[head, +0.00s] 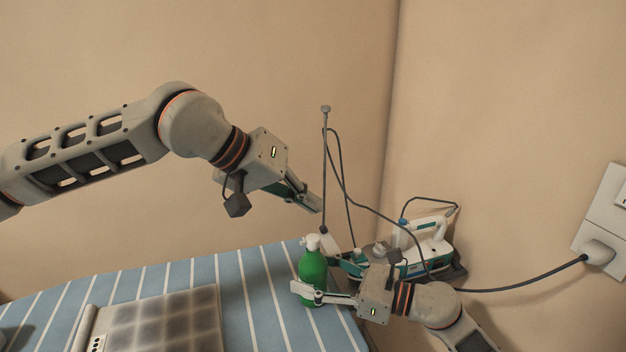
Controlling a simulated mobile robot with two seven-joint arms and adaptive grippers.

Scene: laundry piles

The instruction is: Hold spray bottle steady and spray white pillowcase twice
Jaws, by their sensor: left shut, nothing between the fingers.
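A green spray bottle (312,268) with a white top stands upright near the right end of the striped ironing surface. My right gripper (318,280) comes from the right with its fingers on either side of the bottle's body, shut on it. My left gripper (316,208) is shut and empty, in the air above and slightly right of the bottle's top, apart from it. A pale, flat piece with a grid of grey patches (160,322) lies at the lower left; I cannot tell for sure whether it is the white pillowcase.
The blue and white striped surface (255,285) is bare between the flat piece and bottle. A white and green iron (428,246) stands behind my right gripper. A thin upright rod (325,165) carries its cord, near my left gripper. A wall socket (598,250) has a plug in it.

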